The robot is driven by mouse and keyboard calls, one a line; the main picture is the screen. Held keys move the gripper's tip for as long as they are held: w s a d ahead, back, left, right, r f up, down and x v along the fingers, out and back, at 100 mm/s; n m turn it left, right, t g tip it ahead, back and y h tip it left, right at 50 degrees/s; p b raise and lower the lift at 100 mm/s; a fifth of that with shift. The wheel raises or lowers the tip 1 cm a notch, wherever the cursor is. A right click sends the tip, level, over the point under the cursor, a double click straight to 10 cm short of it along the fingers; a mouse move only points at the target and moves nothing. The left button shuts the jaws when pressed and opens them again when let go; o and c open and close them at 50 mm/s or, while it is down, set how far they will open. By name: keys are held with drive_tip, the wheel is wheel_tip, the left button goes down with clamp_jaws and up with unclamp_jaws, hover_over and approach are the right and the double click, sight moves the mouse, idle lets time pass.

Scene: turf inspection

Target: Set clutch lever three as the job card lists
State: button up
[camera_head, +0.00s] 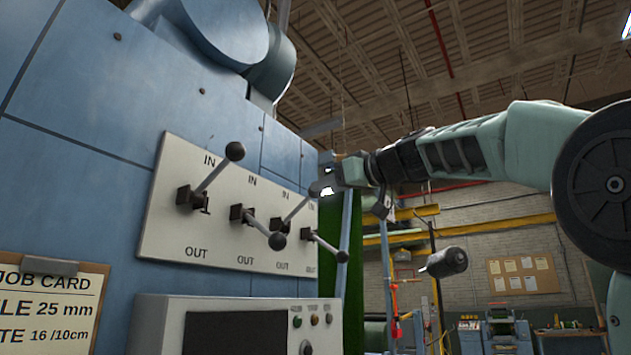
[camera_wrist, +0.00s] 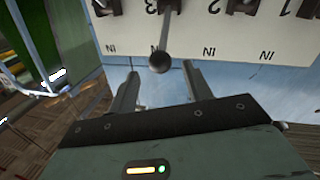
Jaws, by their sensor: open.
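A white panel (camera_head: 152,225) carries a row of clutch levers between IN and OUT labels. Clutch lever three (camera_head: 294,212) points up toward IN in the head view; its knob is hard to make out there by my gripper (camera_head: 326,187). In the upside-down wrist view, the dark ball knob of lever three (camera_wrist: 159,63) lies just beyond and between the open fingertips (camera_wrist: 160,78), with no grip on it. The job card (camera_head: 50,283) is cut off at the left; only lines ending "25 mm" and "16 /10cm" show, and no clutch line is visible.
Lever one (camera_head: 235,151) points up to IN. Lever two (camera_head: 277,241) and lever four (camera_head: 342,256) point down to OUT, close beside lever three. A control box (camera_head: 160,320) juts out below the panel. Open room lies to the right.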

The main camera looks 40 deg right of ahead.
sight(300, 207)
drive_tip(key=shift+w+a+p, duration=0.25)
drive_tip(key=shift+w+p, duration=0.2)
drive_tip(key=shift+w, duration=0.85)
drive_tip(key=shift+w+a+p, duration=0.2)
drive_tip(key=shift+w+p, duration=0.25)
drive_tip(key=shift+w, duration=0.8)
drive_tip(key=shift+f, duration=0.1)
clamp_jaws()
